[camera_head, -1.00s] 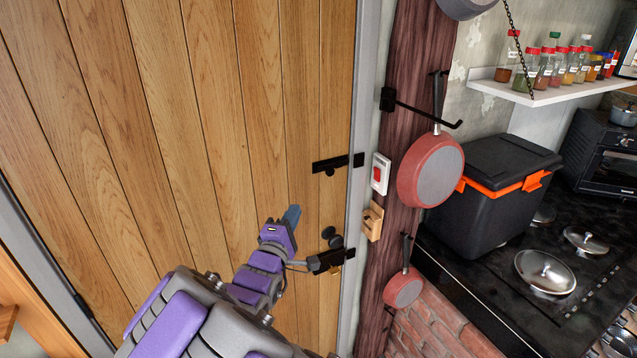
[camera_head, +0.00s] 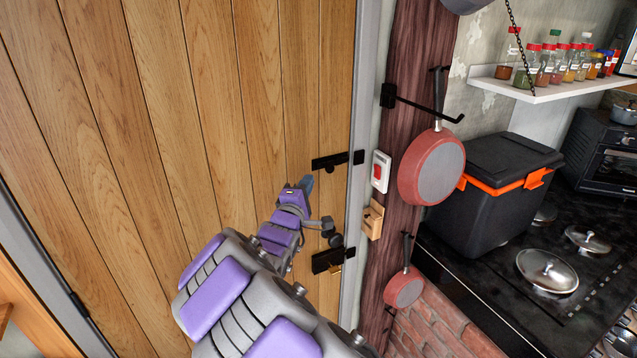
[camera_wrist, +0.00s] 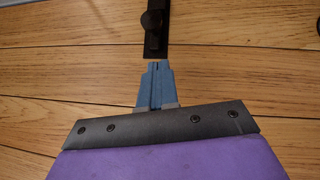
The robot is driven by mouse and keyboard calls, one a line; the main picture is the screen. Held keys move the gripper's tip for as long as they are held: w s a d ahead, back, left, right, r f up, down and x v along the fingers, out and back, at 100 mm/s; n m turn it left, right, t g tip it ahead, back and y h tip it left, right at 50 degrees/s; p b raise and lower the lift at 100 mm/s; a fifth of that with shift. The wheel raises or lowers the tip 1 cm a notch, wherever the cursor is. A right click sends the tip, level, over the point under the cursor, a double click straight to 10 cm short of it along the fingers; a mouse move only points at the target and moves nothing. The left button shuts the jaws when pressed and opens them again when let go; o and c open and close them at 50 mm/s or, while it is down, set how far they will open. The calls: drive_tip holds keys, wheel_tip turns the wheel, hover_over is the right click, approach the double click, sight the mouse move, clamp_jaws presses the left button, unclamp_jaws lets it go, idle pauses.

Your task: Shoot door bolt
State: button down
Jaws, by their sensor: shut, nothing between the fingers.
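A black door bolt (camera_head: 330,162) is mounted on the wooden door (camera_head: 215,110) near its right edge. Its keeper (camera_head: 358,157) sits on the frame beside it. My gripper (camera_head: 306,184) is shut and empty, just below and left of the bolt. In the wrist view the bolt (camera_wrist: 155,28) with its round knob lies straight ahead of my blue fingertips (camera_wrist: 157,68), with a small gap in the picture. I cannot tell how far the bolt's rod reaches into the keeper.
Below are a door knob (camera_head: 331,233) and a black lock plate (camera_head: 328,261), close to my arm. A red-and-white switch (camera_head: 380,172), a wooden holder (camera_head: 372,219) and red pans (camera_head: 432,167) are to the right.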

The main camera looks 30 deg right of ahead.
sight(330, 171)
drive_tip(key=d, duration=0.3)
drive_tip(key=shift+d+r+b, duration=0.3)
drive_tip(key=shift+b, duration=0.1)
drive_tip(key=shift+d+r+p, duration=0.25)
drive_tip(key=shift+d+p, duration=0.85)
drive_tip(key=shift+d, duration=0.05)
drive_tip(key=shift+d+f, duration=0.2)
drive_tip(key=shift+d, duration=0.35)
drive_tip(key=shift+s+p, duration=0.1)
drive_tip(key=shift+p, duration=0.2)
